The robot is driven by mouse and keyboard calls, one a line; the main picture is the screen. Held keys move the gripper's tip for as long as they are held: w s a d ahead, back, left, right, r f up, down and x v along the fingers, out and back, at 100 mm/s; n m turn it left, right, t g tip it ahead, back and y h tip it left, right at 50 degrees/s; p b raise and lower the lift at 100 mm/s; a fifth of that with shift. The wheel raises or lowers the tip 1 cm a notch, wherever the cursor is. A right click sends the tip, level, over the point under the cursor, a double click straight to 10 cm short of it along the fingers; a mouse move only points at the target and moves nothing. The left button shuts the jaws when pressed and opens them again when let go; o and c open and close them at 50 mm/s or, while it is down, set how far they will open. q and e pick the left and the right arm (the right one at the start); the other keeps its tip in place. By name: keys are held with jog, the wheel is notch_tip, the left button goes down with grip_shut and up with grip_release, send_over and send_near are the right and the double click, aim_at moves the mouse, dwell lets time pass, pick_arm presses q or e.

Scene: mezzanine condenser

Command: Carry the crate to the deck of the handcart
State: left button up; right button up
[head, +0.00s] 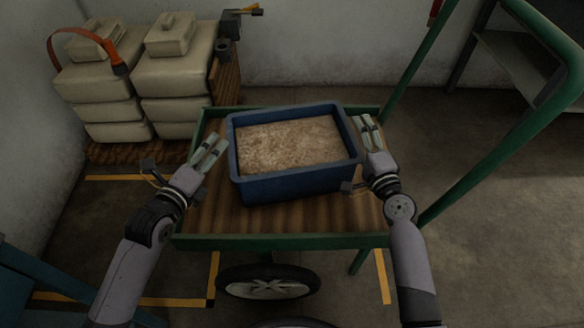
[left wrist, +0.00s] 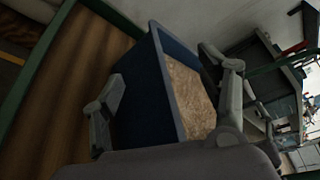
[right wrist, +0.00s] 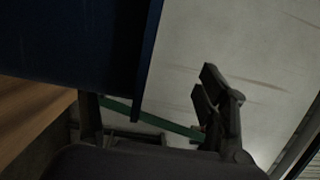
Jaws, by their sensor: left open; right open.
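The blue crate (head: 296,184) sits on the wooden deck of the handcart (head: 225,215), toward its right side, and is turned slightly. It has light brown granular contents. My left gripper (head: 209,150) is open beside the crate's left side, apart from it in the head view. In the left wrist view the crate (left wrist: 158,95) stands ahead, in the span between the open fingers. My right gripper (head: 368,130) is open at the crate's right side, very near its wall. In the right wrist view the blue wall (right wrist: 65,45) fills the upper left; contact cannot be told.
The cart's green frame (head: 500,140) rises on the right, and a black wheel (head: 268,282) shows below its near edge. Stacked beige containers (head: 172,75) stand on a wooden pallet at the back left. A metal shelf (head: 520,60) is at the upper right. Yellow lines mark the floor.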

jog(key=v, duration=1)
jog(key=shift+s, duration=0.35)
jog(key=shift+f, duration=0.1)
